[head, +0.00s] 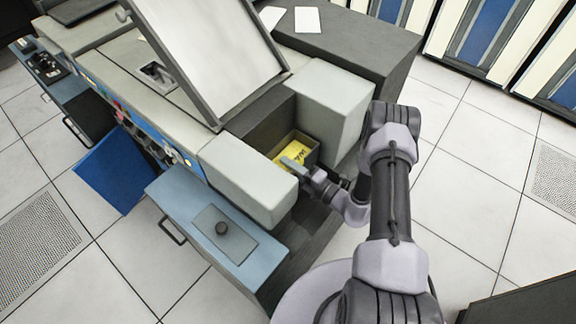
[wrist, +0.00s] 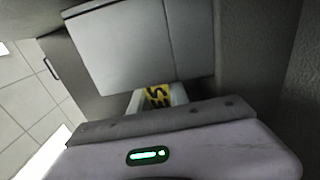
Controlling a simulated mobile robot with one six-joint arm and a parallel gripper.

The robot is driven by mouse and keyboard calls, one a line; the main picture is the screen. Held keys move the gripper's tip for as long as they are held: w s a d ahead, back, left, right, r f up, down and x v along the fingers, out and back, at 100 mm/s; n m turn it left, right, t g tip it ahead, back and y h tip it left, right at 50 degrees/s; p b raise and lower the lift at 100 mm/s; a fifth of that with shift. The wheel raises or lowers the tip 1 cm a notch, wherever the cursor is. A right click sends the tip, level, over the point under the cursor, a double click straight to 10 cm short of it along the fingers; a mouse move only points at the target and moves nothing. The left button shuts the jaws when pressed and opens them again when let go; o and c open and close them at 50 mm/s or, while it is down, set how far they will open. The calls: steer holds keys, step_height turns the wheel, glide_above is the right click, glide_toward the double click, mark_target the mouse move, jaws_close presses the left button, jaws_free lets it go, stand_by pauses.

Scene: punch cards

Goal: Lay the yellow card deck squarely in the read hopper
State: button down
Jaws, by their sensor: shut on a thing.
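The yellow card deck (head: 297,149) with dark lettering is inside the read hopper (head: 264,134), a dark-walled recess between two pale grey blocks of the machine. My gripper (head: 292,163) reaches into the recess from the right and is shut on the deck's near part. In the wrist view a small piece of the yellow deck (wrist: 157,95) with black marks shows between my pale fingers (wrist: 157,101). The rest of the deck is hidden there by my gripper's body. I cannot tell whether the deck rests on the hopper floor or sits square to its walls.
A raised grey-framed lid (head: 205,55) stands left of the hopper. Grey blocks stand before (head: 250,180) and behind (head: 325,95) it, close to my gripper. A blue shelf (head: 205,225) with a knobbed plate juts out at the front. White cards (head: 307,19) lie on the dark top behind.

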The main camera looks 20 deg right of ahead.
steer(key=shift+s+a+f, duration=0.1)
steer(key=shift+s+f, duration=0.1)
steer(key=shift+f, duration=0.2)
steer(key=c, duration=1.2)
jaws_free()
steer(key=shift+s, duration=0.1)
steer(key=shift+o, duration=0.2)
steer(key=p+v, duration=0.4)
steer(key=v, duration=1.3)
steer(key=shift+d+r+p, duration=0.2)
steer(key=shift+r+p, duration=0.1)
steer(key=shift+r, duration=0.15)
